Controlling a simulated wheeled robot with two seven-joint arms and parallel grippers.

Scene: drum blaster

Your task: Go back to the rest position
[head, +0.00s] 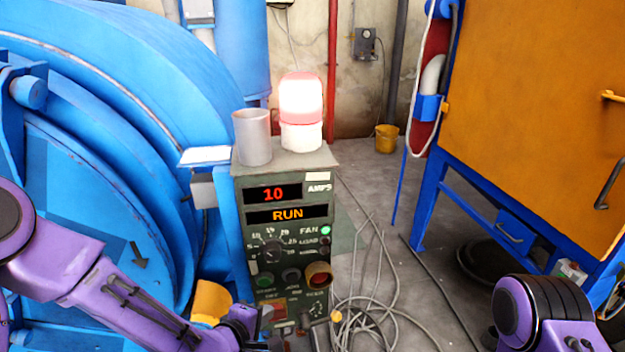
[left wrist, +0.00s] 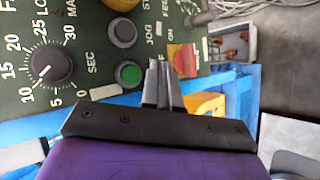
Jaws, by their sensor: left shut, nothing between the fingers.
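My left arm comes in from the left in the head view, and its gripper (head: 272,325) is low in front of the control panel (head: 238,225). In the left wrist view the gripper's fingers (left wrist: 162,85) are shut with nothing between them, pointing at the panel near the green button (left wrist: 130,73). I cannot tell whether the fingertips touch the panel. The display reads 10 AMPS and RUN, and the beacon (head: 301,100) on top glows. Of my right arm (head: 540,315), only a purple and black part shows at the lower right; its gripper is out of view.
A large blue drum machine (head: 120,110) fills the left. A grey cup (head: 252,137) stands on the panel box. An orange cabinet (head: 540,110) on blue legs stands at the right. Loose cables (head: 375,300) lie on the floor between. A yellow bucket (head: 386,138) is at the back.

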